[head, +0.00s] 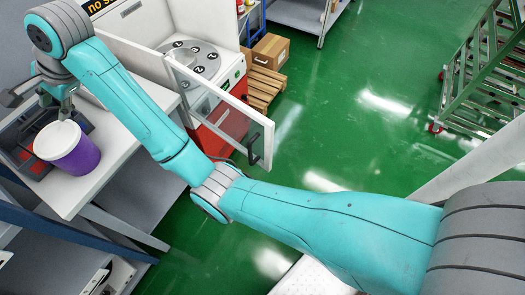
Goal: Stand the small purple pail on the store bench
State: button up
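The small purple pail (77,157) is at the left of the head view, with a white top that looks like a lid or a pale inside. It appears upright, over or on a white bench top (66,203). My gripper (64,112) points down at the pail's far rim. Its fingertips meet or overlap the rim in the picture. I cannot tell whether they grip it, or whether the pail's base touches the bench.
A dark tray or device (25,150) lies beside the pail. A clear-panelled door (222,105) stands open by a red and white machine with a numbered disc (193,62). A cardboard box (270,50) sits on a wooden pallet. Green floor is free at centre right.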

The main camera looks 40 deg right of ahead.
jog(key=s+d+f+n+t, duration=0.1)
jog(key=s+d+f, duration=0.2)
jog(key=f, duration=0.7)
jog(key=s+d+f+n+t, duration=0.1)
jog(key=s+d+f, duration=0.2)
jog(key=f, duration=0.8)
jog(key=s+d+f+n+t+h, duration=0.1)
jog(key=s+d+f, duration=0.3)
jog(key=s+f, duration=0.25)
jog(key=s+d+f+n+t+h, duration=0.1)
jog(key=s+d+f+t, duration=0.1)
jog(key=s+d+f, duration=0.45)
jog(key=s+d+n+t+h, duration=0.1)
jog(key=s+d+n+h, duration=0.1)
jog(key=s, duration=1.1)
jog(key=s+d+r+n+t, duration=0.1)
jog(key=s+r, duration=0.3)
jog(key=s, duration=0.4)
jog(key=s+d+r+n+t+h, duration=0.1)
jog(key=s+d+r+n, duration=0.1)
jog(key=s+r, duration=0.3)
jog(key=s+d+r+n+t, duration=0.1)
jog(key=s+r+n, duration=0.3)
jog(key=s, duration=0.7)
jog(key=shift+s+d+r+h, duration=0.4)
jog(key=shift+d+r, duration=0.1)
jog(key=shift+r, duration=0.2)
jog(key=shift+w, duration=0.1)
